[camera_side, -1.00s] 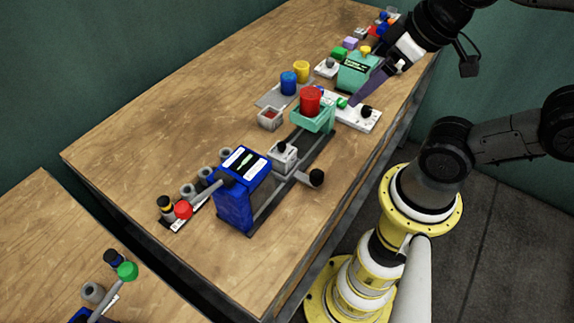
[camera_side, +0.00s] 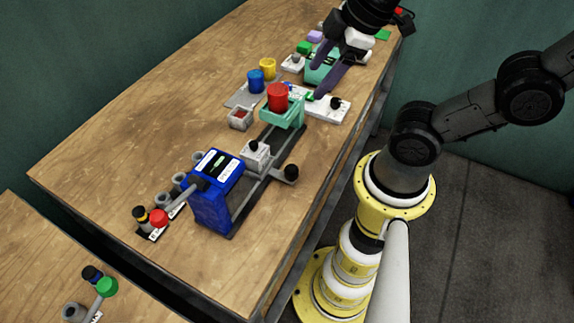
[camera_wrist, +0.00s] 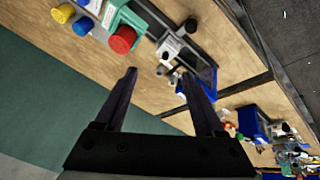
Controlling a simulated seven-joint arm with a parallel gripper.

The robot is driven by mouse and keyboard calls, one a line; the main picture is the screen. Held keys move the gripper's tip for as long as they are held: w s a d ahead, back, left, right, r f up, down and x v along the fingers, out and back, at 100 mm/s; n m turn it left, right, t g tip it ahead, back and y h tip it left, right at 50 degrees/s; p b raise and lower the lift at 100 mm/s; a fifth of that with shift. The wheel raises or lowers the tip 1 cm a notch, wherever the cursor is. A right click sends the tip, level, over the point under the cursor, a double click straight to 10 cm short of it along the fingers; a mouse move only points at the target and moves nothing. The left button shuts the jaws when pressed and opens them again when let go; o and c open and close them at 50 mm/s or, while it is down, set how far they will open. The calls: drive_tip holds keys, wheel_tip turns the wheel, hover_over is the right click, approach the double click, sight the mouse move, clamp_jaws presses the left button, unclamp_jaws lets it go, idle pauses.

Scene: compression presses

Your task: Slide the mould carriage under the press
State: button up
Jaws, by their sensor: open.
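The mould carriage (camera_side: 257,158) is a pale grey block with a black knob on top. It sits on dark rails (camera_side: 243,194) between a blue press (camera_side: 213,205) and a teal stand (camera_side: 285,115) holding a red cylinder (camera_side: 278,97). A side handle with a black knob (camera_side: 291,172) sticks out toward the table edge. My gripper (camera_side: 320,80) is open and empty, above the table beyond the teal stand, apart from the carriage. In the wrist view the carriage (camera_wrist: 170,45) lies ahead of my open fingers (camera_wrist: 159,75); the right finger partly hides the blue press (camera_wrist: 206,80).
Blue (camera_side: 255,81) and yellow (camera_side: 268,68) cylinders stand behind. A lever with a red ball (camera_side: 159,217) is left of the press. The wooden table (camera_side: 120,140) is clear at left.

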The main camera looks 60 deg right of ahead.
drive_tip(key=w+a+f+n+g, duration=0.2)
drive_tip(key=w+f+n, duration=0.1)
drive_tip(key=f+n, duration=0.15)
drive_tip(key=n+g, duration=0.3)
drive_tip(key=n, duration=0.1)
hover_over(291, 169)
wheel_tip(291, 169, down, 6)
wheel_tip(291, 169, down, 14)
drive_tip(key=shift+r, duration=0.2)
drive_tip(key=shift+c, duration=0.3)
clamp_jaws()
idle(0.7)
